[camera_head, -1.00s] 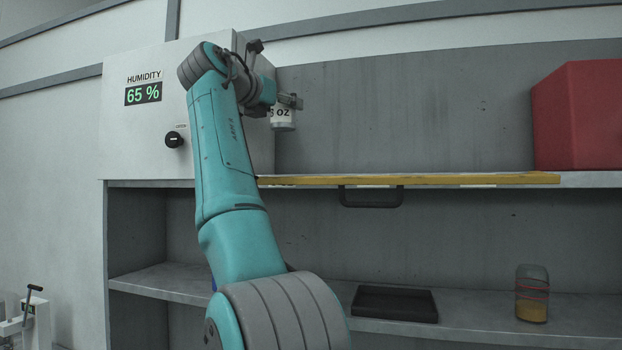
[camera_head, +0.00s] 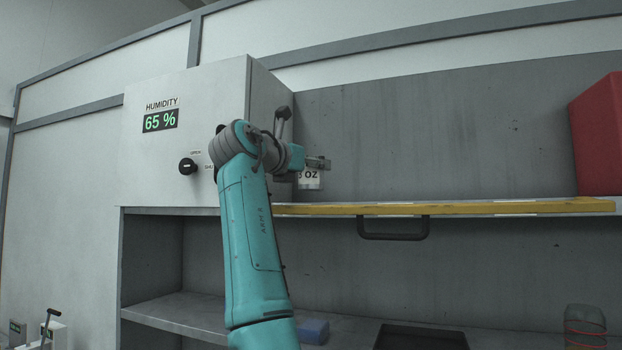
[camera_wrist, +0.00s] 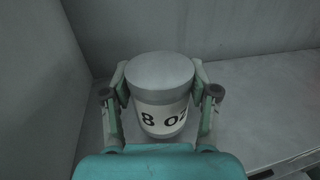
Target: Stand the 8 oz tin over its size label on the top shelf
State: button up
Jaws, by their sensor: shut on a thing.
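The 8 oz tin (camera_head: 312,181) is a small white-labelled cylinder with black "8 OZ" print and a grey lid. It is upright in my gripper (camera_head: 322,163), near the left end of the top shelf. In the wrist view, both fingers of my gripper (camera_wrist: 160,82) are shut on the sides of the tin (camera_wrist: 158,66), with its print facing the camera. The tin's base is just above or on the shelf surface (camera_wrist: 265,105); I cannot tell which. No size label for it is clearly visible under it.
A yellow bar (camera_head: 450,209) with a black handle (camera_head: 393,236) runs along the shelf's front. The humidity box (camera_head: 215,110) stands close left of the tin. A red box (camera_head: 598,140) is far right; the shelf between is clear. Below are a dark tray (camera_head: 420,337) and a jar (camera_head: 585,327).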

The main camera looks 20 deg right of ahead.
aim_at(304, 177)
jog(key=shift+f, duration=1.3)
jog(key=shift+f, duration=0.1)
jog(key=o, duration=1.4)
jog(key=shift+f, duration=0.1)
jog(key=shift+a+r, duration=0.1)
jog(key=shift+r, duration=0.1)
jog(key=v, duration=1.2)
